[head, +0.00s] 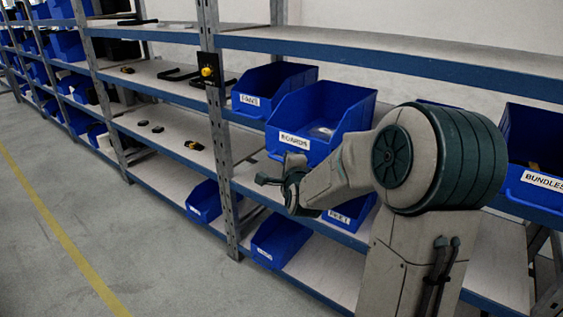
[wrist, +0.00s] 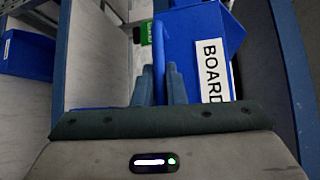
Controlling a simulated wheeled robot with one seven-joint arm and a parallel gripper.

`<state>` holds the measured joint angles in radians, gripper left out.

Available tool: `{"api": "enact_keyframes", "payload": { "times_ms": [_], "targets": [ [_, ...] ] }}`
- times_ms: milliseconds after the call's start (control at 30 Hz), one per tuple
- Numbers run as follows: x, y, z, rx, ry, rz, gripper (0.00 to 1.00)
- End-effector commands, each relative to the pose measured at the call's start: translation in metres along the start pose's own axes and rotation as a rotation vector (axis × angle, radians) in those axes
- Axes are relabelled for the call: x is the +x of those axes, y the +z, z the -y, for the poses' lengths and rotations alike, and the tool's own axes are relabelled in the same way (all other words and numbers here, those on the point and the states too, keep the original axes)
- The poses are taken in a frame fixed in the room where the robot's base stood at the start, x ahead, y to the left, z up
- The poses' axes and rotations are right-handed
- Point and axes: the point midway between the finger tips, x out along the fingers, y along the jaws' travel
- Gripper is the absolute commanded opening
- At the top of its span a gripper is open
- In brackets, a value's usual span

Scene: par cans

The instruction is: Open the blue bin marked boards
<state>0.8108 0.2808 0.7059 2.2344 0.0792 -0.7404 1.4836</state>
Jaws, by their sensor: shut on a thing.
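The blue bin marked boards (head: 330,112) is on the middle shelf, its white label partly readable and its front jutting past the shelf edge. Its top is open and something pale lies inside. In the wrist view the bin (wrist: 187,50) shows turned, with its label on the right. My gripper (wrist: 160,88) is shut on a thin blue handle-like bar (wrist: 158,55) at the bin's front. In the head view my gripper (head: 268,181) is at the bin's lower front, partly hidden by my wrist.
Another blue bin (head: 268,85) stands to the left on the same shelf, and a bin marked bundles (head: 535,165) to the right. Blue bins (head: 280,240) stand on the lower shelf. A steel post (head: 222,150) rises left of my gripper. The floor (head: 130,220) at left is clear.

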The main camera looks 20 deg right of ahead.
Motion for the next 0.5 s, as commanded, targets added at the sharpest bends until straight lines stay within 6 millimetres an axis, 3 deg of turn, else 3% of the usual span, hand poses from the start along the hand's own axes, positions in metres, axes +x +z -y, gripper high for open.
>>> {"api": "enact_keyframes", "payload": {
  "times_ms": [333,367,400,500],
  "targets": [
    [-0.0007,-0.0021,-0.0008,0.002,0.001,-0.006,0.0],
    [-0.0007,-0.002,-0.0008,0.002,0.001,-0.006,0.19],
    [-0.0007,-0.0018,-0.0008,0.002,0.001,-0.005,0.3],
    [-0.0006,-0.0002,-0.0008,0.001,0.001,-0.003,0.33]
  ]
}}
